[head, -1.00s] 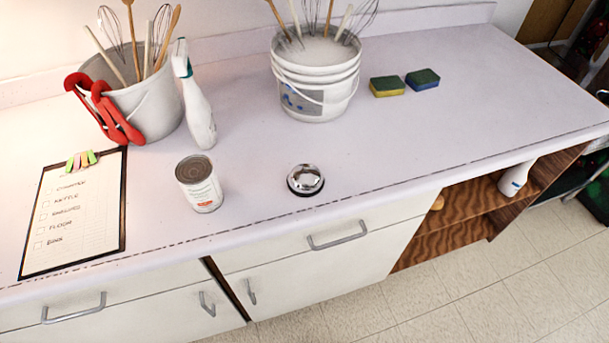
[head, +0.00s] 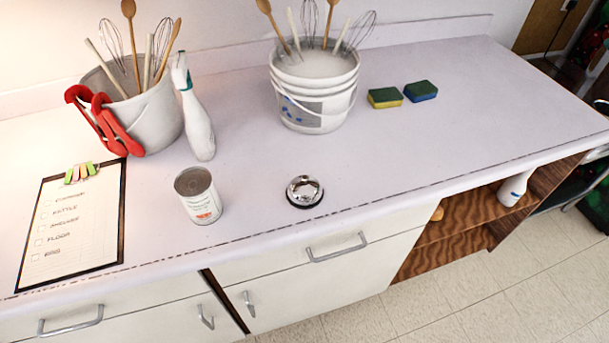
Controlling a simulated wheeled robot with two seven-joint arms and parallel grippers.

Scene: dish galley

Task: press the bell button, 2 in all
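The bell (head: 304,191) is a shiny silver dome on a dark round base. It stands on the white counter (head: 400,150) near the front edge, right of a tin can. Its top is clear and nothing touches it. Neither of my grippers shows in the head view.
A tin can (head: 198,196) stands left of the bell. A clipboard (head: 70,225) lies at left. Two sponges (head: 385,98) lie at right.

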